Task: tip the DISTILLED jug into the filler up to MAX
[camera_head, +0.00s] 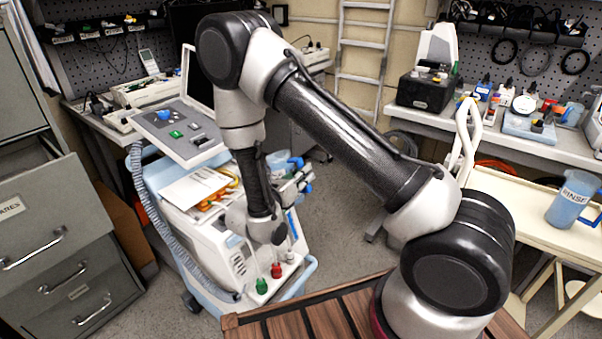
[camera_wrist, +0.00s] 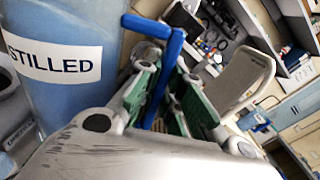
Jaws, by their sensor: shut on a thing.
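The DISTILLED jug (camera_wrist: 62,95) is translucent blue and fills the left of the wrist view; only "STILLED" shows on its white label. Its blue handle (camera_wrist: 168,62) stands between the green-padded fingers of my gripper (camera_wrist: 163,88), which is shut on it. In the head view my gripper (camera_head: 292,182) is partly hidden behind my arm, above the white cart (camera_head: 225,248). A pale blue piece beside it, probably the jug, shows only in part. I cannot make out the filler or its MAX mark; the jug's tilt and liquid level are unclear.
Green (camera_head: 262,286) and red (camera_head: 277,270) capped fittings stand on the cart's front ledge. A corrugated hose (camera_head: 160,225) runs down its left side. A RINSE jug (camera_head: 570,200) stands on the right-hand table. Grey drawers (camera_head: 60,255) stand at left. Floor is clear right of the cart.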

